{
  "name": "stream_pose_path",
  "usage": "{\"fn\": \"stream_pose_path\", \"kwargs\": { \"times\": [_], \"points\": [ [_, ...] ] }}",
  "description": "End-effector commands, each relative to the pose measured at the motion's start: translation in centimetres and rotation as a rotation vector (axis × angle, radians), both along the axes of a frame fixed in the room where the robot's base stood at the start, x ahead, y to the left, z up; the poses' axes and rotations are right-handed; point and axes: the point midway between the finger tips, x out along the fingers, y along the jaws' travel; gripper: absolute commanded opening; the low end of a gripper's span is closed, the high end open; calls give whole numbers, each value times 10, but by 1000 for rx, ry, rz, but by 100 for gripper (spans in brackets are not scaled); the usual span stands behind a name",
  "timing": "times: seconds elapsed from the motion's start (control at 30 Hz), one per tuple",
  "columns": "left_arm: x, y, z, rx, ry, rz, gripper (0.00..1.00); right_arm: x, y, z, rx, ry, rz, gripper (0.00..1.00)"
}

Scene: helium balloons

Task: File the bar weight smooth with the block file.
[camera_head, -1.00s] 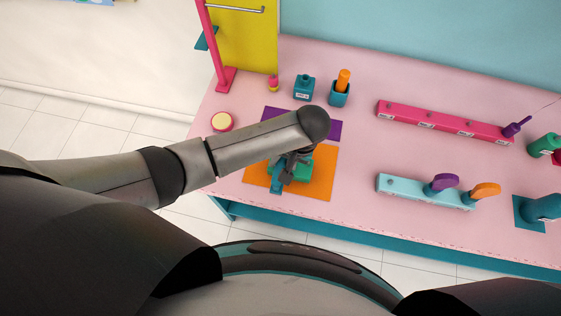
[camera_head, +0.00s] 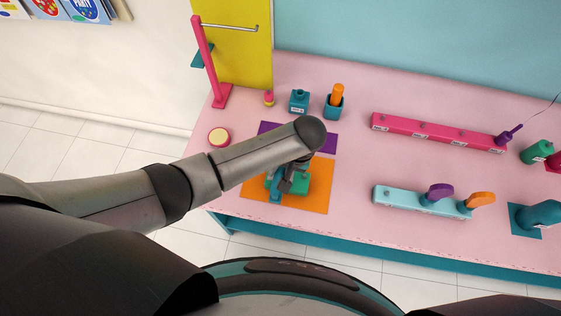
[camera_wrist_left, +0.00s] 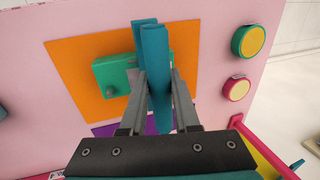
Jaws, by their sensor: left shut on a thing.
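My left gripper (camera_head: 287,187) is over the orange mat (camera_head: 318,200) near the front left of the pink table. In the left wrist view its fingers are shut on a long teal piece (camera_wrist_left: 155,55), apparently the block file. A green block (camera_head: 301,184) with a small knob, apparently the bar weight, lies on the orange mat. It also shows in the left wrist view (camera_wrist_left: 112,76), where the teal piece crosses over its right part. I cannot tell whether they touch. My forearm hides part of the mats in the head view. My right gripper is not in view.
A purple mat (camera_head: 328,143) lies behind the orange one. A round pink-rimmed pad (camera_head: 219,137), a pink stand (camera_head: 207,60) and teal pots (camera_head: 299,102) stand around it. Pink (camera_head: 438,134) and light blue (camera_head: 405,197) racks are to the right. The table between is clear.

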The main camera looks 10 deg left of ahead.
Motion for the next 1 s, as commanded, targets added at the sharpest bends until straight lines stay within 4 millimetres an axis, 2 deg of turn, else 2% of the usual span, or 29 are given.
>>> {"fn": "stream_pose_path", "kwargs": {
  "times": [0.03,0.2,0.57,1.0],
  "points": [
    [-7,1,-1,1,6,0,0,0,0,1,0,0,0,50],
    [-18,2,-2,2,6,1,0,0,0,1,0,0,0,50],
    [-22,2,-4,3,11,0,0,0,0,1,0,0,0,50],
    [-54,3,-1,3,12,0,0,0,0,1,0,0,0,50]
  ]
}}
